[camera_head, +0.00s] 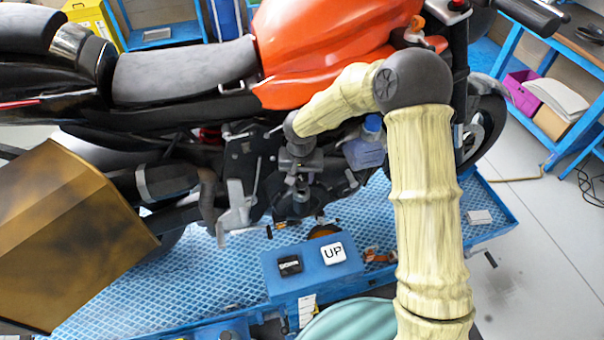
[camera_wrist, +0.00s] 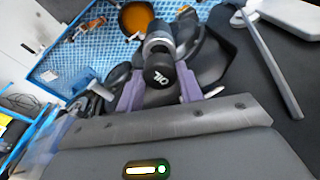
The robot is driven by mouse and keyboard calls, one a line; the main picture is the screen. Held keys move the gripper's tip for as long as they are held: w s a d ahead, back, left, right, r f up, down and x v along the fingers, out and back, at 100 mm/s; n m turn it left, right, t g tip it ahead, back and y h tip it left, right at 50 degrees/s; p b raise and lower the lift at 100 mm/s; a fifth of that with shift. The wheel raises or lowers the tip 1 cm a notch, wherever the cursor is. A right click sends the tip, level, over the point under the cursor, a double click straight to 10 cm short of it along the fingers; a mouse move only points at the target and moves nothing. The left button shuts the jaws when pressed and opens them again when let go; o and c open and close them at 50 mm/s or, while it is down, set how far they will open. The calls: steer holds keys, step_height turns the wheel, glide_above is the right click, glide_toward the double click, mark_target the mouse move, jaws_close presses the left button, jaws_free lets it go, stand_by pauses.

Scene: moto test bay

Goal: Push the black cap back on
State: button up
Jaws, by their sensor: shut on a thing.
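The black cap (camera_wrist: 160,76) with white OIL lettering sits between my gripper's two purple fingers in the wrist view. My gripper (camera_wrist: 159,90) is shut on it. A grey cylindrical neck (camera_wrist: 157,42) lies in line just beyond the cap; I cannot tell whether the cap is seated on it or only touching. In the head view my gripper (camera_head: 297,170) points down beside the engine of the orange motorcycle (camera_head: 330,45). The cap cannot be made out there.
The motorcycle stands on a blue mesh lift (camera_head: 100,295). A blue box (camera_head: 300,283) with DOWN and UP buttons stands in front. An amber pan (camera_wrist: 137,17) lies near the neck. A blue-capped bottle (camera_head: 366,150) is right of my gripper. A brown panel (camera_head: 75,235) stands left.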

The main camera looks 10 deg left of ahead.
mark_target(301, 179)
steer(key=shift+f+b, duration=1.1)
steer(key=shift+f, duration=0.2)
steer(key=shift+w, duration=0.1)
steer(key=shift+w, duration=0.1)
steer(key=shift+a+f, duration=0.1)
steer(key=shift+a, duration=0.05)
steer(key=shift+s, duration=0.3)
steer(key=shift+w+b, duration=0.15)
steer(key=shift+b, duration=0.2)
steer(key=shift+f+b, duration=0.1)
steer(key=shift+b, duration=0.4)
stand_by(1.3)
